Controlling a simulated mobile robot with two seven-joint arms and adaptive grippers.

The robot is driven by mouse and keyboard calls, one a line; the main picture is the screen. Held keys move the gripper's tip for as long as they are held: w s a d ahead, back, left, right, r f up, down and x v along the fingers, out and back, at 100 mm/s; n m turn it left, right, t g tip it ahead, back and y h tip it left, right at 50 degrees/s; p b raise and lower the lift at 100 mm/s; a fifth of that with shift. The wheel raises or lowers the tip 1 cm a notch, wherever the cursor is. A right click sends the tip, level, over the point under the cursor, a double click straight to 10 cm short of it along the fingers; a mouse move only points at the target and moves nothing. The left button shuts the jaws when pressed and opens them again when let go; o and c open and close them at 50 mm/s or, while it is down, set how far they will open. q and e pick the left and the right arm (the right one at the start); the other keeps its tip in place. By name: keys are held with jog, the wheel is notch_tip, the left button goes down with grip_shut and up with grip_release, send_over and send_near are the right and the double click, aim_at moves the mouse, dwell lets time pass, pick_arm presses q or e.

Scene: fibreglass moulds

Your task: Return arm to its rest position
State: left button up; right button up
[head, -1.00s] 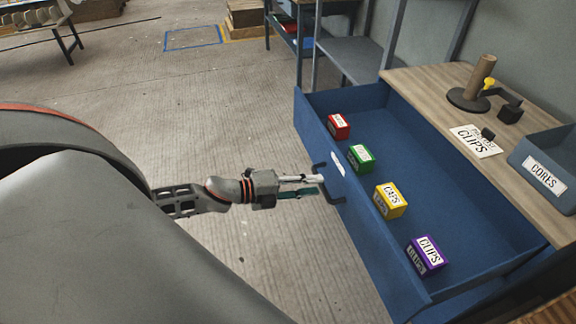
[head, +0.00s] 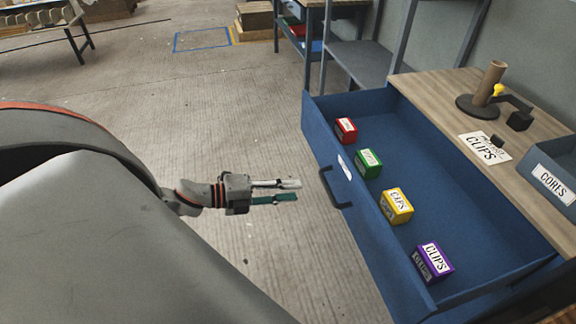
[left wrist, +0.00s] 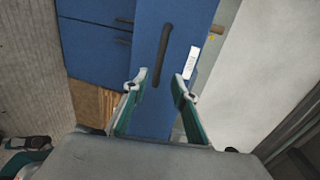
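My left gripper (head: 277,191) is open and empty over the floor, left of the open blue drawer (head: 322,140) in the head view. A clear gap lies between its fingers and the dark drawer handle (head: 336,188). In the left wrist view the two teal-edged fingers (left wrist: 157,100) are spread apart, with the drawer handle (left wrist: 163,55) ahead of them. The drawer stands pulled out from under the wooden bench top.
The drawer holds a red box (head: 346,130), a green box (head: 368,163), a yellow box (head: 396,206) and a purple box (head: 433,262). Floor left of the drawer is clear.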

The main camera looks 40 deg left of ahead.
dwell(0.3)
pick_arm(q)
jog(key=s+d+f+n+g+y, duration=0.1)
jog(key=s+d+f+n+y, duration=0.2)
jog(key=n, duration=0.7)
jog(key=s+d+f+n+y, duration=0.3)
jog(key=s+d+f+n, duration=0.5)
jog(key=d+f+n, duration=0.3)
notch_tip(320, 180, down, 3)
jog(key=shift+d+f+g, duration=0.15)
jog(key=shift+g, duration=0.25)
jog(key=shift+w, duration=0.15)
